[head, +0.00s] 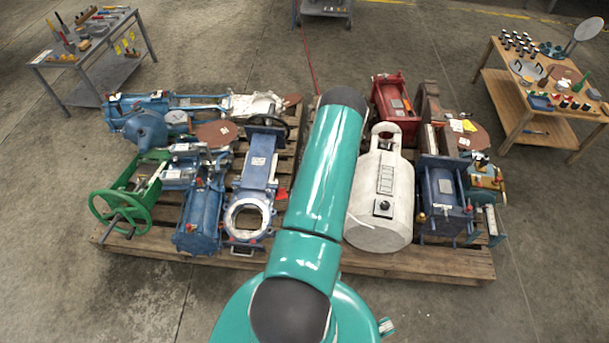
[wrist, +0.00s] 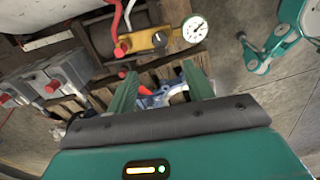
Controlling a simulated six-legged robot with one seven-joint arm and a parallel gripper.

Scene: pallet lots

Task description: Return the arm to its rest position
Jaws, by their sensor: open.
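My arm shows in the head view as a teal limb with dark joints, reaching forward from my body over the middle of the pallets. My gripper is hidden in the head view. In the wrist view my gripper (wrist: 160,92) is open, with two green fingers apart and nothing held between them. Past the fingers lie a blue and white part (wrist: 165,97) and pallet boards. A yellow block with a pressure gauge (wrist: 195,29) lies beyond the fingertips.
Wooden pallets (head: 440,264) full of machine parts lie ahead, with a white cylinder (head: 372,222) and a green handwheel (head: 118,212). A grey tool table (head: 92,50) stands back left and a wooden table (head: 520,100) back right. Concrete floor is open around the pallets.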

